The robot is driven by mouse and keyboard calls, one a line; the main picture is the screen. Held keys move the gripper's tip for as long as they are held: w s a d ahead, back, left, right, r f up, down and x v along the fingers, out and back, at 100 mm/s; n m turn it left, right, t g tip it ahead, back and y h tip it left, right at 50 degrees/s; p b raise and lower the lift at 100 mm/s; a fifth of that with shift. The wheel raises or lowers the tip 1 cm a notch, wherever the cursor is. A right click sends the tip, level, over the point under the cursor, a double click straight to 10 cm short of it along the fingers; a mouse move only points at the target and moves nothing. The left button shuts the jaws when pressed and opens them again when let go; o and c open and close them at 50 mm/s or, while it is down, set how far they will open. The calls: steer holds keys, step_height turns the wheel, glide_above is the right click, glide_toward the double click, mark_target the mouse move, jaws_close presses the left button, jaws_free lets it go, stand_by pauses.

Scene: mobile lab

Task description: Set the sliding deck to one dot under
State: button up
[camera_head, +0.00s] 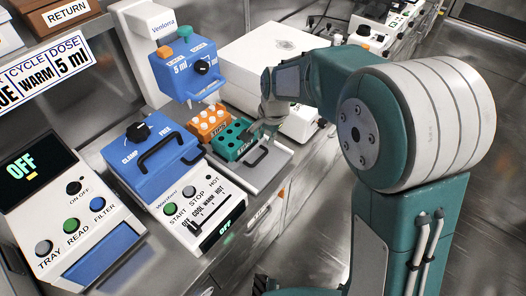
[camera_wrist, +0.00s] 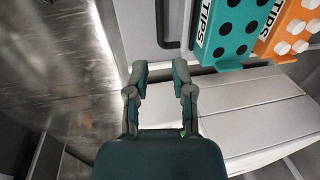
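The sliding deck (camera_wrist: 140,18) is a grey plate with a dark bar handle (camera_wrist: 165,42), in the wrist view's upper part. In the head view the deck (camera_head: 270,172) sits below the blue dispenser head, and its handle (camera_head: 257,156) faces the front. My gripper (camera_wrist: 160,68) is open and empty. Its fingertips lie just below the handle in the wrist picture; I cannot tell whether they touch it. In the head view my gripper (camera_head: 268,128) is partly hidden beside the green tip rack. No dot scale is readable in either view.
A green tip rack (camera_head: 231,140) and an orange tip rack (camera_head: 209,122) stand at the deck. A blue clamp device (camera_head: 150,160) stands to the left, and a white box (camera_head: 270,45) behind. Bare metal lies at right.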

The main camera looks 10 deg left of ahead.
mark_target(259, 158)
steer(key=f, duration=0.3)
steer(key=a+f, duration=0.1)
steer(key=f, duration=0.6)
steer(key=shift+w+a, duration=0.35)
steer(key=shift+w, duration=0.05)
steer(key=shift+a+f, duration=0.1)
steer(key=shift+a, duration=0.1)
jaws_close()
